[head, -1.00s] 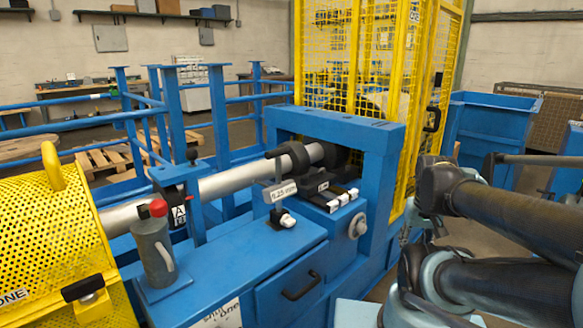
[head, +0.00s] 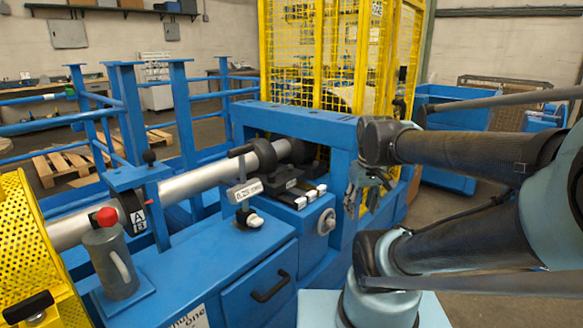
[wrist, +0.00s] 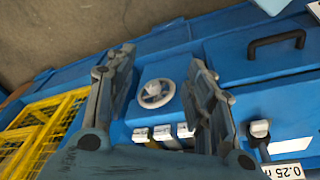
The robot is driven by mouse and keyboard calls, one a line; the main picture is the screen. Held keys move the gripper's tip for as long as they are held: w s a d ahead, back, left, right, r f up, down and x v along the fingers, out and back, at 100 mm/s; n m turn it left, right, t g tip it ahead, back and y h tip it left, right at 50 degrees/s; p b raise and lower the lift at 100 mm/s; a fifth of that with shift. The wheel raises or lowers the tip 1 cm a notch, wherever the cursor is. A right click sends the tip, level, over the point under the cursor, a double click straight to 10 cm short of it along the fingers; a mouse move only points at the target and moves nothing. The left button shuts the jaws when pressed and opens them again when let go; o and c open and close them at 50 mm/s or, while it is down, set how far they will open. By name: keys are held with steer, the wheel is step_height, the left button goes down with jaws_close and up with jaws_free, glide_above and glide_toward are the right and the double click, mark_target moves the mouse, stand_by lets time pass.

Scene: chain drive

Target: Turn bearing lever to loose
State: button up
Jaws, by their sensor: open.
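My gripper (head: 368,187) is open and empty, apart from the right side of the blue machine, at the right of the head view. In the wrist view its two fingers (wrist: 160,62) stand spread, with a round pale handwheel (wrist: 157,94) seen between them. The handwheel is also on the blue front in the head view (head: 326,222). White-tipped levers (head: 313,194) sit above it. A white-handled knob (head: 250,219) sits under the "0.25" label. I cannot tell which of these is the bearing lever.
A grey post with a red top (head: 105,217) stands on the blue cabinet. A steel shaft (head: 215,182) runs across the machine. A yellow mesh guard (head: 320,60) rises behind. A drawer handle (head: 270,287) sticks out in front. Blue bins (head: 450,150) stand at the back right.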

steer(key=w+a+r+n, duration=0.4)
steer(key=w+r+n, duration=0.2)
steer(key=w+r, duration=0.3)
step_height(320, 180, up, 5)
steer(key=n, duration=1.2)
glide_above(290, 165)
steer(key=s+d, duration=0.1)
steer(key=s, duration=0.2)
steer(key=shift+y, duration=0.3)
steer(key=x, duration=1.6)
steer(key=shift+w+d+f, duration=0.1)
steer(key=shift+f, duration=0.2)
steer(key=shift+c, duration=0.6)
